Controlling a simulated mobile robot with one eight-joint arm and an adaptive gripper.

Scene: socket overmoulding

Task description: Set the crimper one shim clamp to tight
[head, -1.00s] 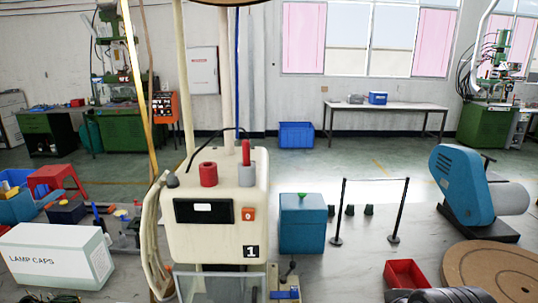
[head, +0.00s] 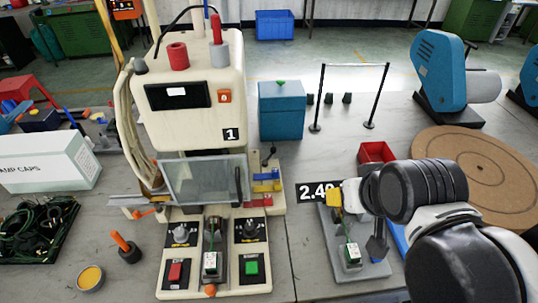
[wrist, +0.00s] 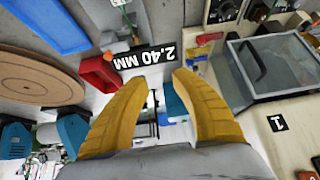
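Crimper one (head: 190,120) is the cream machine marked 1 in the head view; its body also shows at the right of the wrist view (wrist: 262,150). On its right side is a black lever with a dark knob (head: 268,153), above stacked blue, yellow and red pieces (head: 266,187). This looks like the shim clamp; I cannot tell its setting. My gripper (head: 335,198) is right of the clamp in the head view, apart from it. In the wrist view its yellow fingers (wrist: 160,82) are apart with nothing between them.
A clear guard (head: 205,180) covers the crimper's front. A 2.40 MM sign (head: 314,191) and a grey fixture (head: 345,268) are near my gripper. A red tray (head: 376,152), a blue box (head: 282,112) and a black-posted barrier (head: 318,100) stand behind. Bare bench lies between crimper and fixture.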

